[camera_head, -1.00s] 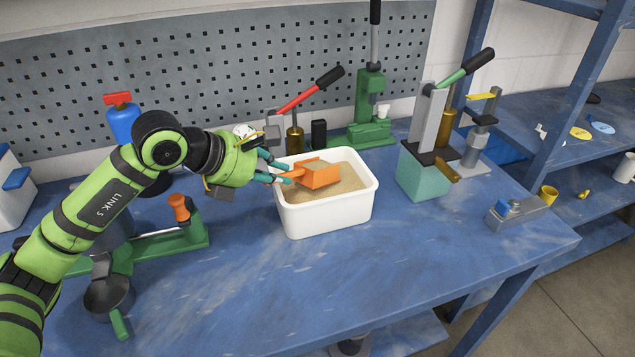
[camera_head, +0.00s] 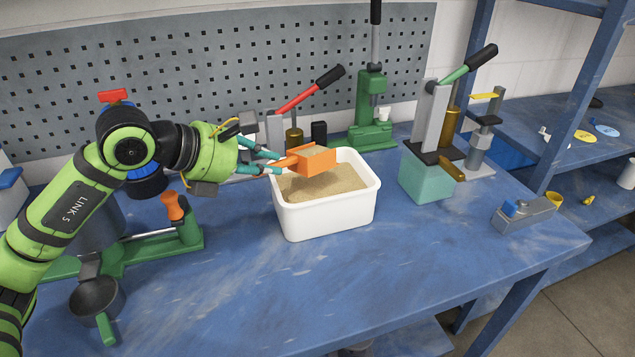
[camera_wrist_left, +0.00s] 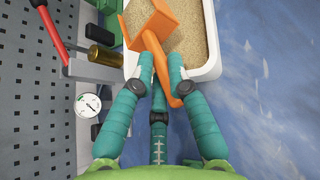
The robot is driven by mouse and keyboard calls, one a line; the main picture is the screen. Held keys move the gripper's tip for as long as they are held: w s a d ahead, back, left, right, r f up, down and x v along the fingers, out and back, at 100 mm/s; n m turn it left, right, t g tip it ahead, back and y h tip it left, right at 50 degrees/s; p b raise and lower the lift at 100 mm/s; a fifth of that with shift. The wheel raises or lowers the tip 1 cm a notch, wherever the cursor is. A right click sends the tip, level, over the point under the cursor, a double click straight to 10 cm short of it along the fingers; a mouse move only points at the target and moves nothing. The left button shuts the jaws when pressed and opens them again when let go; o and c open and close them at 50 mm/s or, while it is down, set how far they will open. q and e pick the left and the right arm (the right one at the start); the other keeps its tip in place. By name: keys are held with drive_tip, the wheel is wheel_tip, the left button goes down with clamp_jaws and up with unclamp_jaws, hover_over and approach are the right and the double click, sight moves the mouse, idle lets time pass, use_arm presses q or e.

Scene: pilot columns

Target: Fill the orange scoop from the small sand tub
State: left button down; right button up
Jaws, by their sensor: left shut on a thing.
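The orange scoop (camera_head: 316,161) is held level above the white sand tub (camera_head: 327,220), over its back left part. The tub holds more sand (camera_head: 325,184) with an uneven surface. My left gripper (camera_head: 277,162) is shut on the scoop's handle. In the left wrist view the teal fingers (camera_wrist_left: 161,78) close around the orange handle (camera_wrist_left: 166,72), and the scoop's bowl (camera_wrist_left: 155,22) is over the sand. How full the scoop is at its far side is hidden. My right gripper is not in view.
A red-handled press (camera_head: 298,95) and a green press (camera_head: 370,115) stand behind the tub. A press on a teal block (camera_head: 427,178) stands to the right. A green fixture (camera_head: 150,243) and a dark pan (camera_head: 97,298) lie to the left. The front of the blue table (camera_head: 240,305) is clear.

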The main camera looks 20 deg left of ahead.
use_arm(q)
drive_tip(key=shift+a+r+b, duration=0.1)
drive_tip(key=shift+r+b, duration=0.05)
drive_tip(key=shift+b, duration=0.2)
drive_tip(key=shift+s+a+r+t+b, duration=0.15)
drive_tip(key=shift+s+r+t+b, duration=0.15)
drive_tip(key=shift+r+b, duration=0.25)
drive_tip(key=shift+s+a+r+h+b, duration=0.15)
drive_tip(key=shift+r+h+b, duration=0.25)
drive_tip(key=shift+r+b, duration=0.1)
drive_tip(key=shift+s+r+t, duration=0.1)
drive_tip(key=shift+r+t, duration=0.2)
drive_tip(key=shift+r, duration=0.1)
idle(0.4)
